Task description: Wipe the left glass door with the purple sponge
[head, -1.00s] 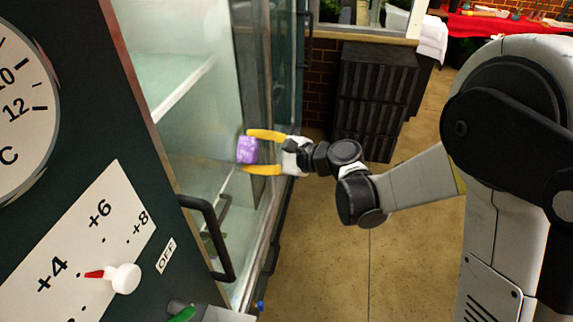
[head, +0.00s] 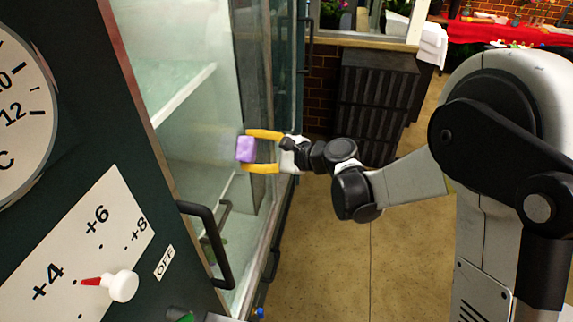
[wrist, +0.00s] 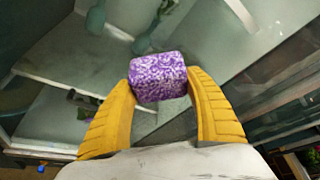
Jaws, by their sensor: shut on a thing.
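The purple sponge (head: 246,149) is held between the yellow fingertips of my gripper (head: 262,152), right at the left glass door (head: 190,110). In the wrist view the mottled purple sponge (wrist: 158,77) sits between the two yellow fingers of my gripper (wrist: 162,88), with its far face toward the glass. The sponge appears to be at or against the pane, but I cannot tell for sure that it touches. The door has a black handle (head: 208,243) at its lower left. Shelves show through the glass.
A dark panel with a dial (head: 22,110) and a red-and-white knob (head: 118,286) stands at the left. A dark slatted crate stack (head: 372,100) stands beyond my arm. The tan floor (head: 325,255) below the arm is clear.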

